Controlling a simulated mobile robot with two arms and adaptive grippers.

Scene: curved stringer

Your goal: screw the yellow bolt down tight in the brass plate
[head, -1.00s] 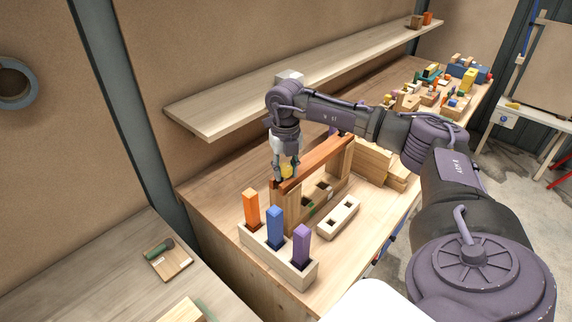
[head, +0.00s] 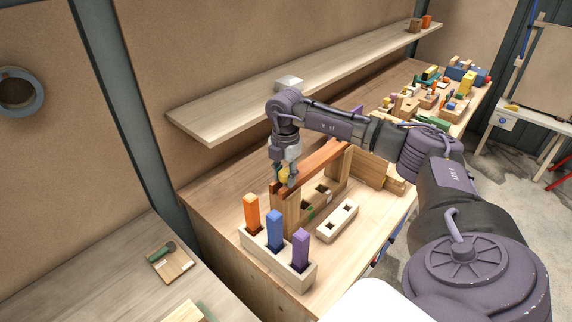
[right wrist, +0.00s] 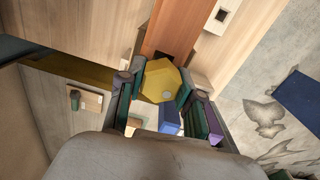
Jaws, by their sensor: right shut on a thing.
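The yellow bolt (head: 284,173) is at the near end of the reddish-brown wooden beam (head: 322,157). In the right wrist view its six-sided yellow head (right wrist: 162,82) sits between the fingertips, over the end of the beam (right wrist: 181,28). My right gripper (head: 285,182) points down and is shut on the bolt head; it also shows in the right wrist view (right wrist: 160,92). The bolt's shank is hidden under the head. I cannot make out the brass plate; the gripper and bolt head cover that spot. My left gripper is not in view.
A pale block with orange, blue and purple pegs (head: 275,230) stands just in front of the beam. A pale slotted block (head: 337,221) lies to the right. A wall shelf (head: 310,75) runs behind my arm. Many small blocks (head: 430,95) crowd the bench's far end.

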